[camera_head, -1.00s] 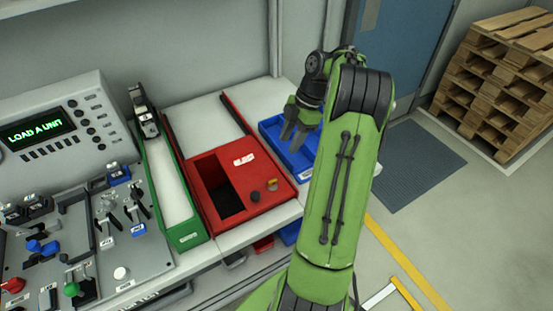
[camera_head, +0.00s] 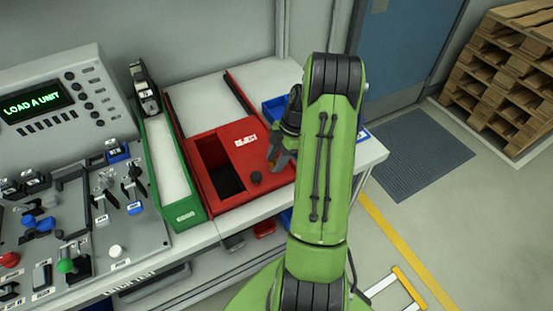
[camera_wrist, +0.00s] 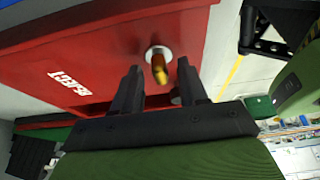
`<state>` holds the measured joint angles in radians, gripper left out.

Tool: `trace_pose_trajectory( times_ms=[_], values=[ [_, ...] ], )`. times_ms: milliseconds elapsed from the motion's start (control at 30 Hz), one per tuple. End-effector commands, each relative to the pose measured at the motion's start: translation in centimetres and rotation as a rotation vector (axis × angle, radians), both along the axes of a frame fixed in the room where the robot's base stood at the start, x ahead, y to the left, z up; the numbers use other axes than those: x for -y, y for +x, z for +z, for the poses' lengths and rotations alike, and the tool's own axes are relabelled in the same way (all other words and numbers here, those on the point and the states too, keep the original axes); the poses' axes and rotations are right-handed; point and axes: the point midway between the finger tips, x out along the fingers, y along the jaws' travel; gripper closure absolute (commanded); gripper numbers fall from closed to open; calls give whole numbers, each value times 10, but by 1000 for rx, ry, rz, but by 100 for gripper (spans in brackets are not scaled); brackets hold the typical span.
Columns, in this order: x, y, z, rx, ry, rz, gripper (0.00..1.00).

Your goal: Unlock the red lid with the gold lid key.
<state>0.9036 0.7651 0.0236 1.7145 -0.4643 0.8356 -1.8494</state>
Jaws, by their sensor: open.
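The red lid (camera_head: 243,165) covers part of a red box at the middle of the bench, beside a dark opening. In the wrist view the lid (camera_wrist: 110,60) fills the upper left and bears a white "REJECT" label. The gold lid key (camera_wrist: 159,66) stands in a round silver lock on it. My gripper (camera_wrist: 158,86) is open, its two dark fingers on either side of the key's line, with no visible contact. In the head view my gripper (camera_head: 277,158) is over the lid's right side and largely hides the key.
A blue tray (camera_head: 272,108) lies behind my arm. A green-edged chute (camera_head: 186,215) and a control console (camera_head: 75,235) are to the left.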

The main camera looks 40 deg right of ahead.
Motion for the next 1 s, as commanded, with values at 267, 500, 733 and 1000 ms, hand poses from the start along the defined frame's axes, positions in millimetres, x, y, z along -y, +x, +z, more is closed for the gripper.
trace_pose_trajectory(
  times_ms=[267, 500, 733, 1000],
  values=[
    [0, 0, -1, 0, 0, 0, 64],
    [0, 0, 0, 0, 0, 0, 100],
    [0, 0, -1, -1, 0, -4, 100],
    [0, -1, -2, -1, 0, -80, 100]
  ],
)
